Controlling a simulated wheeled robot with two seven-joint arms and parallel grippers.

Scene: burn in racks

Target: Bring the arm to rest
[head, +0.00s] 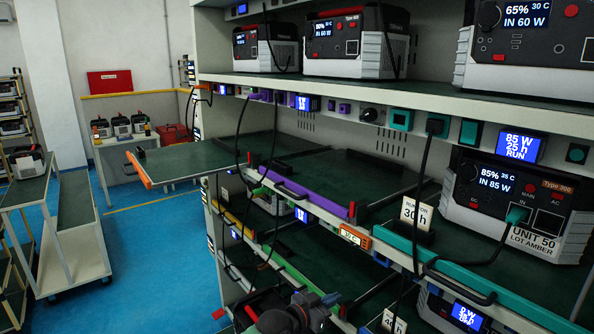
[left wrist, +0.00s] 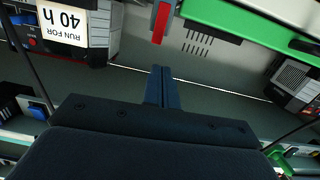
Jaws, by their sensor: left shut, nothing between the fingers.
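My left gripper (left wrist: 158,86) is shut and empty in the left wrist view, its two dark fingers pressed together. In the head view, part of my left arm and gripper (head: 292,314) shows low at the bottom edge, in front of the lower rack shelves. The fingertips are hard to make out there. My right gripper is not in view.
The rack holds several power units, including Unit 50 (head: 517,205) with a green plug and cable. An empty shelf tray (head: 185,160) sticks out left. Black cables hang before the shelves. A cart (head: 62,235) stands left; blue floor (head: 160,245) is clear.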

